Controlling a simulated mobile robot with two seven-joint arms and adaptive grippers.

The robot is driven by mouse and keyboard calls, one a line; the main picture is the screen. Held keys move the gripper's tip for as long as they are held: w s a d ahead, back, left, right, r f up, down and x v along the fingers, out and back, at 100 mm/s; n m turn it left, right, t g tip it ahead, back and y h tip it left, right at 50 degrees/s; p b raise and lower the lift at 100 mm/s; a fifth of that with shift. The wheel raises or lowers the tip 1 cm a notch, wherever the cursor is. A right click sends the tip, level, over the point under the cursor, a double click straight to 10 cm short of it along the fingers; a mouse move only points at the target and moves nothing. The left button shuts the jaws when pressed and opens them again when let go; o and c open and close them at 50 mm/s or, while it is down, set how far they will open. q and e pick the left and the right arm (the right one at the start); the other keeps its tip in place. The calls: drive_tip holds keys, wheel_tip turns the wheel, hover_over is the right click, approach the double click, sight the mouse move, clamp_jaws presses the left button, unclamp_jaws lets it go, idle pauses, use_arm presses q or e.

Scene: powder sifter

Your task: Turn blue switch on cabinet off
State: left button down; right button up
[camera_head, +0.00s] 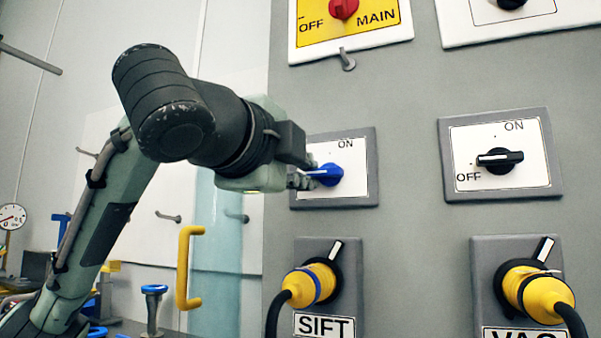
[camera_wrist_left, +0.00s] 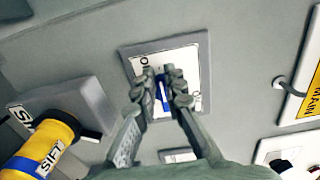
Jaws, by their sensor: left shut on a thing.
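The blue switch (camera_head: 329,175) is a round knob on a white plate (camera_head: 352,188) in a grey frame on the cabinet front. The plate's ON label shows at upper right; its left part is hidden behind my gripper. The knob's white mark points left. My left gripper (camera_head: 304,178) comes in from the left and is shut on the knob. In the left wrist view, the two fingers (camera_wrist_left: 164,88) sit on either side of the blue switch (camera_wrist_left: 164,99). My right gripper is not in view.
A yellow SIFT plug (camera_head: 312,283) sits below, with a VAC plug (camera_head: 533,292) to its right. A black ON/OFF switch (camera_head: 499,158) is at right, pointing to OFF. The red MAIN switch (camera_head: 343,8) is above. A yellow handle (camera_head: 184,268) stands at left.

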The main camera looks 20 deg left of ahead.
use_arm(q)
drive_tip(key=shift+d+f, duration=0.15)
drive_tip(key=shift+d, duration=0.2)
drive_tip(key=c, duration=1.9)
unclamp_jaws()
drive_tip(key=shift+c, duration=0.2)
drive_tip(key=o, duration=0.3)
drive_tip(key=shift+w+d, duration=0.1)
drive_tip(key=shift+d, duration=0.1)
drive_tip(key=shift+o, duration=0.2)
drive_tip(key=shift+a, duration=0.2)
drive_tip(key=s, duration=1.2)
drive_tip(key=shift+a, duration=0.2)
